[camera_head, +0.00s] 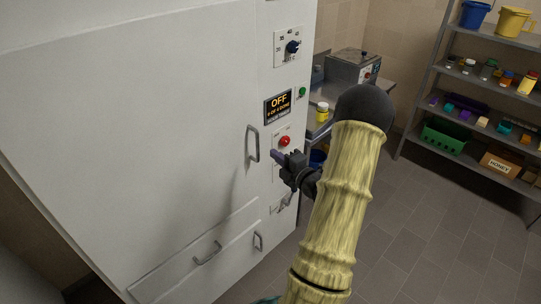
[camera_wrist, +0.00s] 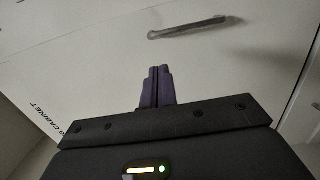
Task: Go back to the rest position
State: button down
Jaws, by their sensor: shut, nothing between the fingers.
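My gripper (camera_head: 276,156) is at the end of my pale yellow arm, in front of the white cabinet (camera_head: 130,110). Its purple fingers are together and empty, and they also show in the wrist view (camera_wrist: 157,86). In the head view the fingers lie just right of the door's vertical handle (camera_head: 253,143) and below the red button (camera_head: 284,141). I cannot tell whether they touch the cabinet. In the wrist view a handle (camera_wrist: 187,27) is beyond the fingertips, apart from them. Part of the cabinet's right side is hidden behind my gripper.
A side table (camera_head: 378,92) bears a metal device (camera_head: 350,66) and a yellow jar (camera_head: 322,112). Shelves (camera_head: 480,83) stand at right. The tiled floor (camera_head: 420,225) is clear.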

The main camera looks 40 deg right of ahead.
jog(key=shift+w+a, duration=0.15)
jog(key=shift+a, duration=0.15)
jog(key=w+a+m+g+h, duration=0.1)
jog(key=w+a+m+g, duration=0.2)
jog(key=a+m+g, duration=0.8)
jog(key=s+a+m+g+y, duration=0.1)
jog(key=s+a+m+g, duration=0.3)
jog(key=s+a, duration=1.2)
jog(key=a+r+m, duration=0.1)
jog(key=a+m, duration=0.1)
jog(key=a, duration=0.2)
jog(key=shift+m, duration=0.4)
jog(key=shift+s+a, duration=0.1)
